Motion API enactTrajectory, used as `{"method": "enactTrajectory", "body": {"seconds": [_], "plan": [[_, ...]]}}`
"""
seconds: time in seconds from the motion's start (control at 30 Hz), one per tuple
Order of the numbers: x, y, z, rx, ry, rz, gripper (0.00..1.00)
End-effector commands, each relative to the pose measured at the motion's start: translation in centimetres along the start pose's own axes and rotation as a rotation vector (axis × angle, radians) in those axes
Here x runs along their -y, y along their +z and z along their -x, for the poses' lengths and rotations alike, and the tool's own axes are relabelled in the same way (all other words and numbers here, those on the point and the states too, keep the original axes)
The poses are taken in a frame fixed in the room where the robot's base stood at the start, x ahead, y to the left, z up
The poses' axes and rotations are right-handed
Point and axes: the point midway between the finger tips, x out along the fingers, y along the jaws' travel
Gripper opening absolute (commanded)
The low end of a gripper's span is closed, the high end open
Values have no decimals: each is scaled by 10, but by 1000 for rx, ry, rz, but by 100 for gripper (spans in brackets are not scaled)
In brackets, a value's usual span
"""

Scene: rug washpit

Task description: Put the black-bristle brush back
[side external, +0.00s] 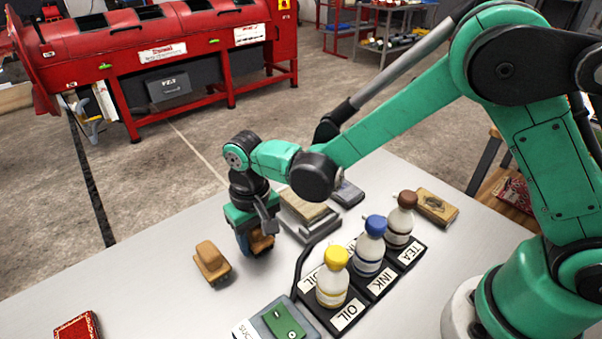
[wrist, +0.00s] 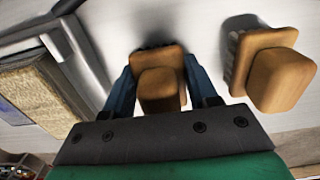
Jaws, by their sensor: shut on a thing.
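My gripper (side external: 256,243) points down at the table and is shut on a wooden-backed brush (side external: 263,241). In the wrist view, the held brush (wrist: 161,85) sits between my two blue fingers (wrist: 160,88), with a dark edge at its far side; its bristles are mostly hidden. I cannot tell whether it touches the table. A second wooden brush (side external: 211,263) stands on the table to the left of my gripper. In the wrist view, this second brush (wrist: 272,72) is at the right, with pale bristles along its left edge.
A grey tray with a beige pad (side external: 308,208) lies just behind my gripper. A black caddy (side external: 381,282) holds yellow-, blue- and brown-capped bottles. A green-and-grey device (side external: 284,319) is at the front, a red patterned piece (side external: 77,329) front left. The table's left is mostly clear.

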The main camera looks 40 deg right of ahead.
Motion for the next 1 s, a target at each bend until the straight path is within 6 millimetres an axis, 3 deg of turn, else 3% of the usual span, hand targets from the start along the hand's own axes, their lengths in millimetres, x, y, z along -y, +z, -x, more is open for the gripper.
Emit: {"method": "enactTrajectory", "body": {"seconds": [0.07,0.1,0.17,0.2,0.57,0.67,1.0], "plan": [[0,0,-2,0,0,0,3],[0,0,-2,0,0,0,63],[0,0,-2,0,0,0,80],[0,0,-2,0,0,0,84],[0,0,3,0,0,0,84],[0,0,15,0,0,0,84],[0,0,87,0,0,0,84]]}}
